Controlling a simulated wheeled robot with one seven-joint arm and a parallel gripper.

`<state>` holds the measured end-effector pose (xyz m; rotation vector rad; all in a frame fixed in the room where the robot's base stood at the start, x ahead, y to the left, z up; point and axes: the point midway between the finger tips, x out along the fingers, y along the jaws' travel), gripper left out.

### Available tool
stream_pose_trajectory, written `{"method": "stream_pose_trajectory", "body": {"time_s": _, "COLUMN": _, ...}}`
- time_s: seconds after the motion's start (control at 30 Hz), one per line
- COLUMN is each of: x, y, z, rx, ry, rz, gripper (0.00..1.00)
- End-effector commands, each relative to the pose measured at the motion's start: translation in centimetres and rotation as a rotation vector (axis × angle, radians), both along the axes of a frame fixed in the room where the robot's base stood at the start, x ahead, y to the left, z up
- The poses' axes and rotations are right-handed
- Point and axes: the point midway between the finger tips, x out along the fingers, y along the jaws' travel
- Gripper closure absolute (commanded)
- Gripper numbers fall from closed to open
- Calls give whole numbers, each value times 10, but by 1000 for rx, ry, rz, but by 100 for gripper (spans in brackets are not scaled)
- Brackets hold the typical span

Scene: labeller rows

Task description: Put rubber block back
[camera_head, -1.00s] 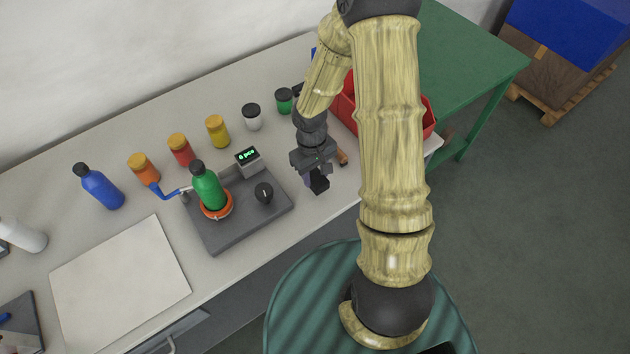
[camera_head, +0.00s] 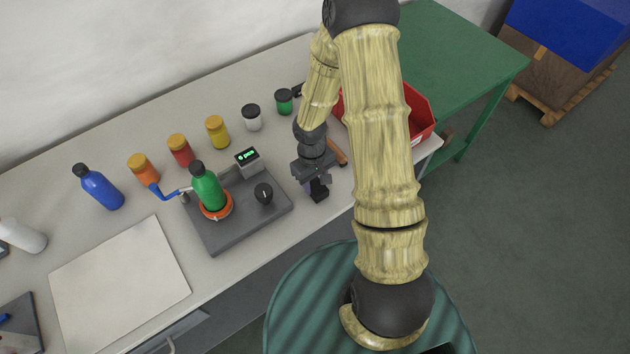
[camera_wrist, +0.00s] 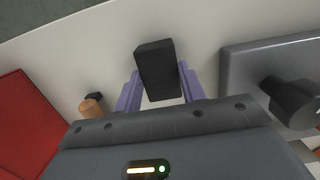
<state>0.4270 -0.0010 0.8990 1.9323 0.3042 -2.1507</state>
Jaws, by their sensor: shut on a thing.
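The black rubber block (camera_head: 319,194) is held in my gripper (camera_head: 316,184), just right of the grey labelling fixture (camera_head: 236,232). In the wrist view the block (camera_wrist: 157,65) sits between the two purple fingers, which are shut on it. Its far end sticks out past the fingertips. The pale bench top is below it; I cannot tell whether the block touches the bench. A green bottle (camera_head: 207,188) stands in the orange ring of the fixture.
A black knob (camera_head: 264,193) and a small display (camera_head: 247,159) are left of my gripper. A wooden-handled tool (camera_head: 337,151) lies close behind, beside a red bin (camera_head: 422,118). Several jars line the back. A pale board (camera_head: 118,282) lies at front left.

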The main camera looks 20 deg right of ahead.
Motion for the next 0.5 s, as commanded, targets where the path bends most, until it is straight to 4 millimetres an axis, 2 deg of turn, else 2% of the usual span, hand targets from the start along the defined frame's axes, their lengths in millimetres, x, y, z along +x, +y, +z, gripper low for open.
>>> {"method": "stream_pose_trajectory", "body": {"time_s": 0.03, "x": 0, "y": 0, "z": -2, "rx": 0, "ry": 0, "rz": 0, "gripper": 58}}
{"method": "stream_pose_trajectory", "body": {"time_s": 0.13, "x": 0, "y": 0, "z": -1, "rx": 0, "ry": 0, "rz": 0, "gripper": 38}}
{"method": "stream_pose_trajectory", "body": {"time_s": 0.5, "x": 0, "y": 0, "z": 2, "rx": 0, "ry": 0, "rz": 0, "gripper": 38}}
